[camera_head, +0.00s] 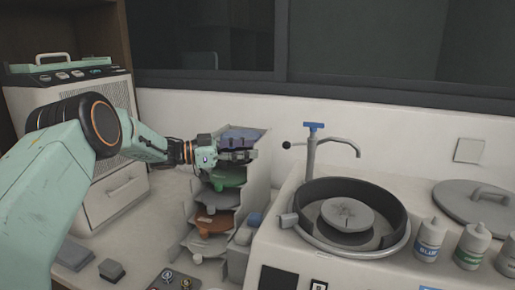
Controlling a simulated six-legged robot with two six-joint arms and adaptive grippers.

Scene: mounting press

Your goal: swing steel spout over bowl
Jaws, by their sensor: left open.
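The steel spout (338,140) rises from a tap post with a blue handle (314,126) behind the bowl and curves to the right. Its tip hangs at the bowl's back right side. The bowl (398,243) is a round dark basin with a steel rim and a grey disc (346,213) inside, set into the white machine. My left gripper (250,150) is open, to the left of the tap and apart from it, in front of the upper part of a rack. My right gripper is not in view.
The rack (258,175) holds several coloured discs on tiers left of the machine. Several labelled bottles (429,238) stand right of the bowl, with a grey lid (472,205) behind them. A white cabinet unit (112,200) stands at left. The wall is close behind the tap.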

